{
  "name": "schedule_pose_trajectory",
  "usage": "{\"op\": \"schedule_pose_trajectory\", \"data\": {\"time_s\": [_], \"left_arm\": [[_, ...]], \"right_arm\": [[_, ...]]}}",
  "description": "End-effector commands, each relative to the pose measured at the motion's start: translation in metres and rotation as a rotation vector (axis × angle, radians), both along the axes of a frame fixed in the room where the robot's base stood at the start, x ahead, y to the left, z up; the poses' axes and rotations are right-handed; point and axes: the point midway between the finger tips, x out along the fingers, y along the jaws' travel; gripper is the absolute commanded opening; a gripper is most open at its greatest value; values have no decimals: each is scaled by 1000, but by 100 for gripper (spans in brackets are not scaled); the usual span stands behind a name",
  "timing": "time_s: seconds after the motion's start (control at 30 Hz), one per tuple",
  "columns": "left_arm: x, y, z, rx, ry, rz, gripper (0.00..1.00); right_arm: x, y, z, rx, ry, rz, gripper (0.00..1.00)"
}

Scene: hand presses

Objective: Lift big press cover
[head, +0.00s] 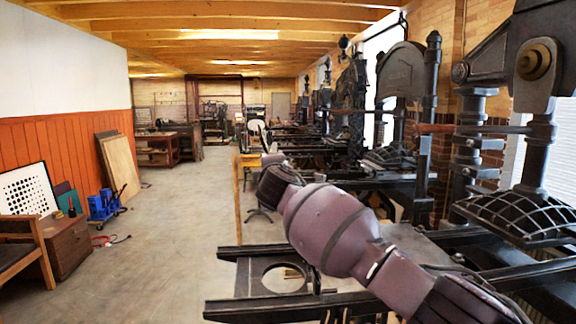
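A large black hand press (535,120) stands close on the right, its ribbed black plate (520,215) low between its uprights. A flat dark frame (225,252) with a round opening lies low in front of me, joined to dark rails. I cannot tell which of these parts is the big press cover. My purple-grey arm comes in from the lower right and crosses in front of the press bed, hiding part of it. No gripper fingers show on it. My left gripper is out of view.
More black presses (400,75) line the right wall. A wooden cabinet (70,245), a chair (28,250), leaning boards (118,165) and a blue cart (104,205) stand on the left. The concrete floor (190,210) between is clear.

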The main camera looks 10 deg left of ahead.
Motion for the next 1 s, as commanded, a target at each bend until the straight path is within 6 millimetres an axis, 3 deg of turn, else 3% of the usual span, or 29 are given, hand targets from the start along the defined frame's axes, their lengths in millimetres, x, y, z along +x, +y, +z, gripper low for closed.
{"op": "schedule_pose_trajectory", "data": {"time_s": [0.43, 0.47, 0.6, 1.0], "left_arm": [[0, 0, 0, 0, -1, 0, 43], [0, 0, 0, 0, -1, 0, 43], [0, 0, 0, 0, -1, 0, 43], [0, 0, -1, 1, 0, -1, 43]], "right_arm": [[-1, 4, 2, -14, -11, -1, 0], [-1, 4, 2, -14, -11, -1, 34], [-1, 3, 1, -13, -8, -1, 53], [-4, 2, -1, -12, -6, 0, 53]]}}
